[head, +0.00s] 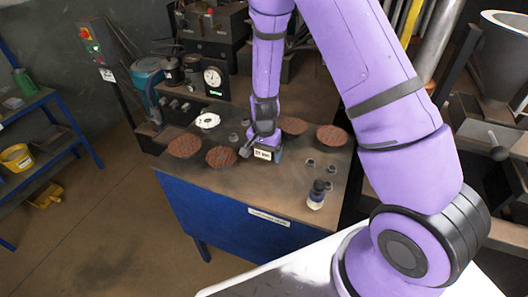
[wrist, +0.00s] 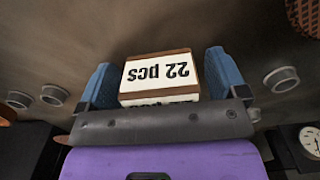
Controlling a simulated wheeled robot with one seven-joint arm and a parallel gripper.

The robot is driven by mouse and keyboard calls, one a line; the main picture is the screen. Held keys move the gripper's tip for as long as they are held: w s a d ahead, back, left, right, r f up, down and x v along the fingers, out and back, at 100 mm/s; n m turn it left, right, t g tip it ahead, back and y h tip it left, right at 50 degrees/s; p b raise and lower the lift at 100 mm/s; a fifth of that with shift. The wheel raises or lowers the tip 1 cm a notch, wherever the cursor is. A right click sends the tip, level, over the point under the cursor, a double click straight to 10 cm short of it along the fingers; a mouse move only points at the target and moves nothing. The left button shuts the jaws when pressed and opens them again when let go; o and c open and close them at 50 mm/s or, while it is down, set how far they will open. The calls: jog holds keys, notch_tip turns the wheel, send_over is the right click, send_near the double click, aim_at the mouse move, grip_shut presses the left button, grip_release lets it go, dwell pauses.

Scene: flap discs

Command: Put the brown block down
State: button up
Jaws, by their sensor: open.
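The brown block (wrist: 158,54) has a white label reading "22 pcs", upside down in the wrist view. It also shows in the head view (head: 263,154), low at the tabletop beneath my gripper (head: 264,142). In the wrist view, my gripper (wrist: 159,62) has one blue finger on each side of the block. The jaws are open, with the block between them. A narrow gap shows at the right finger; contact at the left finger is hard to tell. The block's underside is hidden.
The workbench (head: 280,196) holds several reddish-brown flap discs, one at the left (head: 185,145) and one at the right (head: 332,135). A white disc (head: 207,120) lies behind. A small dark-topped bottle (head: 317,195) stands near the front edge. Bare tabletop lies between block and bottle.

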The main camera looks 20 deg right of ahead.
notch_tip(320, 180, up, 12)
jog(key=shift+r, duration=0.25)
dwell(0.4)
